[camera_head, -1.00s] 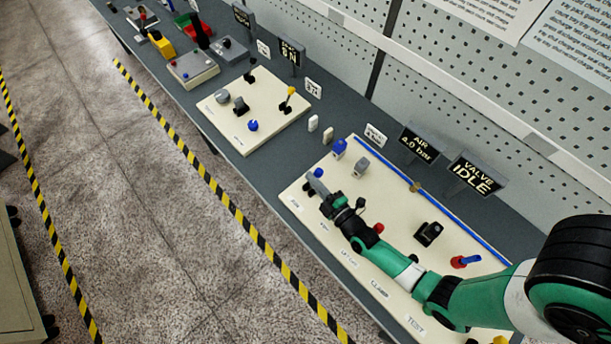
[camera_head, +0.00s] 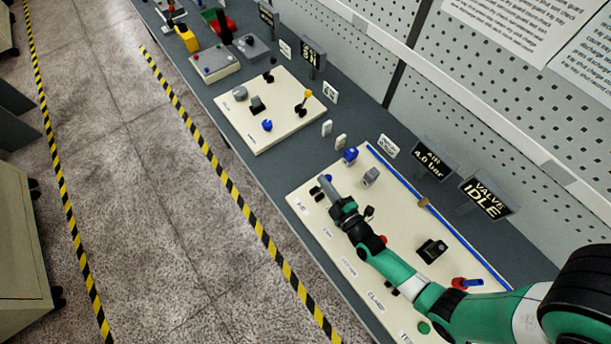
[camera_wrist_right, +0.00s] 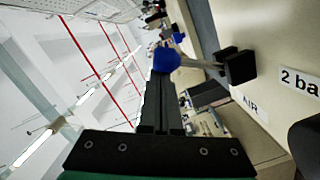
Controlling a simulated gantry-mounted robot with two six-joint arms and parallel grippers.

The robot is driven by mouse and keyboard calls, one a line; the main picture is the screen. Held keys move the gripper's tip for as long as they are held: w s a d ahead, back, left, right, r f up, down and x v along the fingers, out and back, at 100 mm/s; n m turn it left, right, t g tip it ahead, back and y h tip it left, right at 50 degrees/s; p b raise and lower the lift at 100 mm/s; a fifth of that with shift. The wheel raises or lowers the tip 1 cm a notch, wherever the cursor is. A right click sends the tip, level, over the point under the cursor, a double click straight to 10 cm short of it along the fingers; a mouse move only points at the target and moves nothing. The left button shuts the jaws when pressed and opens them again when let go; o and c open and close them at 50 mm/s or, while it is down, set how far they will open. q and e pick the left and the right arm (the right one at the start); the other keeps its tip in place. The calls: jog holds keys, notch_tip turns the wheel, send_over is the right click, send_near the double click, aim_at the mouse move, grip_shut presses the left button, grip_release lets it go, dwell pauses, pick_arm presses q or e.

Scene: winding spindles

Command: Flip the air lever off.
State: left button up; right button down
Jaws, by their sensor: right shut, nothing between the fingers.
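The air lever has a blue ball knob (camera_wrist_right: 166,60) on a grey metal stem (camera_wrist_right: 200,64) rising from a black base (camera_wrist_right: 238,66). The base is beside the AIR label on the cream panel. My right gripper (camera_wrist_right: 160,95) is shut and empty, with its dark fingertips close to the blue knob in the wrist view; I cannot tell whether they touch. In the head view my right gripper (camera_head: 327,188) is over the panel's far left corner, and partly hides the lever, whose blue knob (camera_head: 329,178) just shows. The air display (camera_head: 433,160) reads 4.0 bar. My left gripper is out of view.
The cream panel (camera_head: 300,190) also carries a blue valve (camera_head: 350,155), a grey knob (camera_head: 370,177), a black switch (camera_head: 432,249) and a red-and-blue lever (camera_head: 465,283). The valve display (camera_head: 486,197) reads IDLE. A second panel (camera_head: 285,125) stands farther along the bench.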

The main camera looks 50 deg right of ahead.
jog(key=s+a+r+p, duration=0.9)
jog(key=s+r+p, duration=0.1)
jog(key=r+p, duration=0.3)
jog(key=shift+s, duration=0.35)
dwell(0.5)
